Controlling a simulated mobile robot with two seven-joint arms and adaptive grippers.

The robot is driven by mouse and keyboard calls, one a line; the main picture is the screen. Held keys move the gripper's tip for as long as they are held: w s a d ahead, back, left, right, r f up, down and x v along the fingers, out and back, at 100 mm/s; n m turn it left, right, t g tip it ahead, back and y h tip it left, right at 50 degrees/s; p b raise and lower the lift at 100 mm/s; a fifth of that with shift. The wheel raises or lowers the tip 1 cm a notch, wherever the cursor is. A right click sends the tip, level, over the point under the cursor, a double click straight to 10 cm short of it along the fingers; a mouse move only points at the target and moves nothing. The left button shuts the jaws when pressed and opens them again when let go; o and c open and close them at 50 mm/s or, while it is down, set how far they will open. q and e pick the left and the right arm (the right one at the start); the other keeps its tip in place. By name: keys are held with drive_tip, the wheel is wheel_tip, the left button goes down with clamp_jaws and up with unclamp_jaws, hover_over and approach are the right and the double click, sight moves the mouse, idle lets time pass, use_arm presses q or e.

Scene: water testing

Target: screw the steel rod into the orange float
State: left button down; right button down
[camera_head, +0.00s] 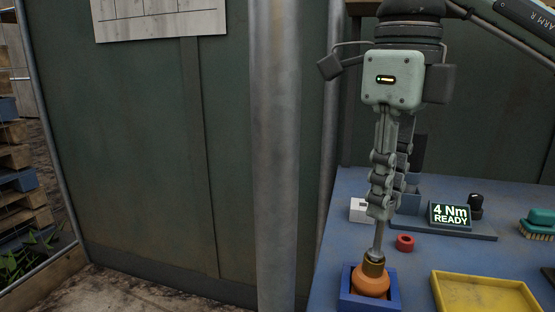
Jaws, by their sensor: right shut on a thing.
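My right gripper (380,205) points straight down over the blue table and is shut on the upper part of the steel rod (377,240). The rod stands upright, its lower end at the brass-coloured collar (374,266) on top of the orange float (371,283). How deep the rod sits in the collar cannot be seen. The float sits in a blue square holder (351,300) at the table's front left. My left gripper is not in view.
A display reading "4 Nm READY" (450,214) stands behind right on a grey base. A red ring (405,242) lies right of the rod. A yellow tray (475,278) is at front right, a green brush (538,224) at the right edge. A metal post (278,150) stands left of the table.

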drive_tip(key=m, duration=0.5)
drive_tip(key=shift+b, duration=0.3)
drive_tip(key=c, duration=1.7)
unclamp_jaws()
wheel_tip(320, 180, up, 3)
drive_tip(key=p, duration=0.3)
